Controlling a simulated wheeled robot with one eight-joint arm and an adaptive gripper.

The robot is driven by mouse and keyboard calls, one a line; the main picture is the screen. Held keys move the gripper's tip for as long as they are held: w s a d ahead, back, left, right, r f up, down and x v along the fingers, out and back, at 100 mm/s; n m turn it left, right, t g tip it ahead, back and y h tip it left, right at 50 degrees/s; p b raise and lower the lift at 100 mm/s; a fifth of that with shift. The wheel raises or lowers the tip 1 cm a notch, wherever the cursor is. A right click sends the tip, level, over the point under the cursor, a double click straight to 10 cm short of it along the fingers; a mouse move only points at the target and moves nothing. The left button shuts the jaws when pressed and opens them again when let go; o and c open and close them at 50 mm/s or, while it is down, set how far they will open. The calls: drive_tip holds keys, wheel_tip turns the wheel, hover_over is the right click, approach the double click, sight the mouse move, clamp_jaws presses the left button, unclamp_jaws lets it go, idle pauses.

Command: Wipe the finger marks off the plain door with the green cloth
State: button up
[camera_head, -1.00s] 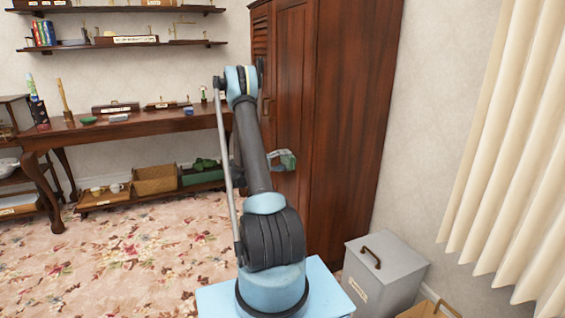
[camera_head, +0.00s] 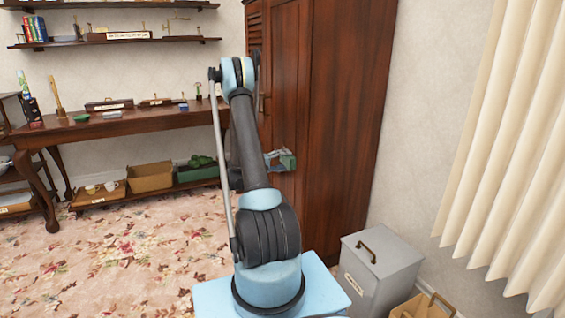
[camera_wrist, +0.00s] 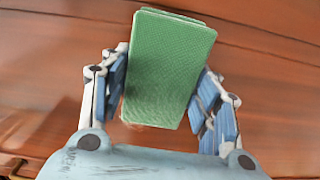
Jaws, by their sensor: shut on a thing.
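My gripper (camera_wrist: 161,95) is shut on the green cloth (camera_wrist: 170,65), which is a flat folded pad between the two fingers. In the head view the cloth (camera_head: 288,160) is a small green shape beside my arm, in front of the dark wooden wardrobe. The wardrobe's plain door (camera_head: 287,70) is partly hidden by my arm. In the wrist view reddish-brown wood (camera_wrist: 265,50) fills the background behind the cloth. I cannot tell whether the cloth touches it. No finger marks can be made out clearly.
A grey lidded bin (camera_head: 380,270) stands right of the wardrobe, with a tan box (camera_head: 420,307) in front of it. Cream curtains (camera_head: 520,150) hang at the right. A long wooden table (camera_head: 150,120) stands at the left. The flowered carpet (camera_head: 120,250) is clear at front left.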

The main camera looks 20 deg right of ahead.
drive_tip(key=shift+w+a, duration=0.1)
drive_tip(key=shift+w, duration=3.6)
drive_tip(key=w, duration=0.3)
drive_tip(key=shift+w, duration=0.2)
drive_tip(key=shift+a, duration=0.15)
drive_tip(key=shift+s+a, duration=0.1)
drive_tip(key=shift+a, duration=2.85)
drive_tip(key=shift+a, duration=1.45)
